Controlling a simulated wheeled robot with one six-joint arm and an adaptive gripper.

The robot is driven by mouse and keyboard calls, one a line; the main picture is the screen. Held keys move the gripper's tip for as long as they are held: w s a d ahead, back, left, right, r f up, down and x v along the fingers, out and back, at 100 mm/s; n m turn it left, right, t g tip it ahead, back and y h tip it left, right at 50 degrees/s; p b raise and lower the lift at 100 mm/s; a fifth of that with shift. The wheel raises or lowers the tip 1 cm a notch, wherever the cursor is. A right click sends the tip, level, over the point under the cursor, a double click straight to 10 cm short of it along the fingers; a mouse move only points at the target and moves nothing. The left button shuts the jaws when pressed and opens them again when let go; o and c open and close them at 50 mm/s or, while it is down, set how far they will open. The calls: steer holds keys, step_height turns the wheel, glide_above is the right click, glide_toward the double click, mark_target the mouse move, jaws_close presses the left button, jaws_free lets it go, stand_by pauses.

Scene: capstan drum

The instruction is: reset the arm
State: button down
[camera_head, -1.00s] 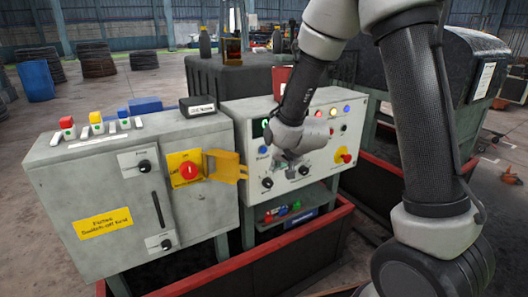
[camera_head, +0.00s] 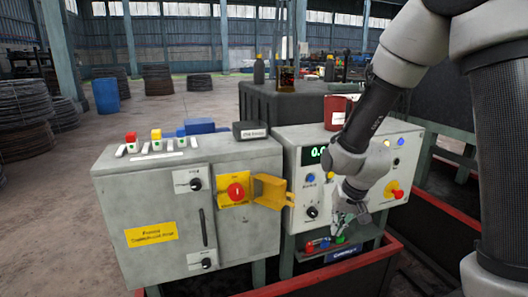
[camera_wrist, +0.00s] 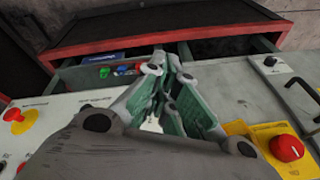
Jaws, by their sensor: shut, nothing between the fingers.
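My gripper (camera_head: 345,228) hangs in front of the right control panel (camera_head: 290,190), near its lower edge and just above a small shelf. Its green-padded fingers are shut and empty; they also show in the wrist view (camera_wrist: 168,75), tips close together. My arm comes down from the upper right and hides part of the panel. The panel has a green-lit display (camera_head: 317,154), a black knob (camera_head: 312,212) and a red emergency stop on yellow (camera_head: 396,194). I cannot tell whether the fingertips touch anything.
A grey cabinet (camera_head: 150,205) stands left, with a red rotary switch (camera_head: 236,191) and a yellow hinged bracket (camera_head: 272,191) sticking out. Small red, blue and green items lie on the shelf (camera_head: 335,256). A red-rimmed trough (camera_head: 395,247) runs below. Open floor lies left.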

steer(key=s+d+r, duration=0.7)
steer(key=s+r, duration=0.3)
steer(key=s+d+r+n+t+h, duration=0.1)
steer(key=s+d+r, duration=0.5)
steer(key=s+r, duration=0.4)
steer(key=shift+s+d+r, duration=0.3)
steer(key=shift+d+r, duration=0.1)
steer(key=shift+r, duration=0.2)
